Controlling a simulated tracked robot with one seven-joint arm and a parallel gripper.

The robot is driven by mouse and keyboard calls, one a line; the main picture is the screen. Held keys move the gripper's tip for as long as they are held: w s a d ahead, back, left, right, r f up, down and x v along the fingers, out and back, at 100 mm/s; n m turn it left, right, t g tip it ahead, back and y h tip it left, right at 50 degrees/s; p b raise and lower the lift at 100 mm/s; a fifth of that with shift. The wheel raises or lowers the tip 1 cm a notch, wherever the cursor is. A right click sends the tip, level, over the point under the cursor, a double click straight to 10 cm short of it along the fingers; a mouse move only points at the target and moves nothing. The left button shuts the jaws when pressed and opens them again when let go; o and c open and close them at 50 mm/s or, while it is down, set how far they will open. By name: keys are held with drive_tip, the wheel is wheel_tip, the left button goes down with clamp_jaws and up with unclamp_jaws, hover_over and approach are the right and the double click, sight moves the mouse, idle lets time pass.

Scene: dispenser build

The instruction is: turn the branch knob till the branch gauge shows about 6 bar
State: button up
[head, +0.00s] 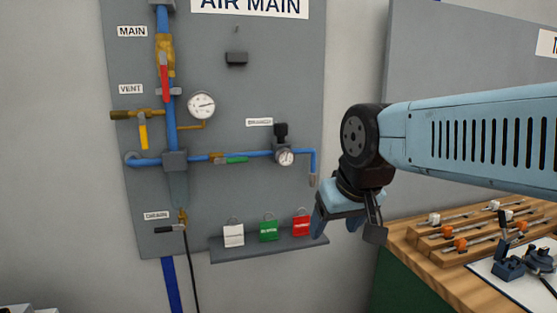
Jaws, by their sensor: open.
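The black branch knob (281,131) stands on top of the regulator on the blue branch pipe, right of the white branch label (259,122). The small round branch gauge (286,158) sits just below the knob; its needle is too small to read. My gripper (343,228) is open and empty, pointing down to the lower right of the knob and gauge. It is apart from both, in front of the board's right edge.
A grey board (225,100) carries the main pipe, a red-handled valve (165,84), a yellow-handled vent valve (143,135) and a larger gauge (202,105). Several padlocks stand on a shelf (262,249) below. A wooden bench (420,238) with parts is at right.

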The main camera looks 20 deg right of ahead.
idle(0.6)
drive_tip(key=n+t+y, duration=0.2)
drive_tip(key=t, duration=0.1)
approach(282, 124)
drive_tip(key=x, duration=1.1)
drive_tip(key=shift+w+d, duration=0.15)
drive_tip(key=shift+w, duration=0.25)
drive_tip(key=shift+c, duration=0.3)
drive_tip(key=c, duration=0.9)
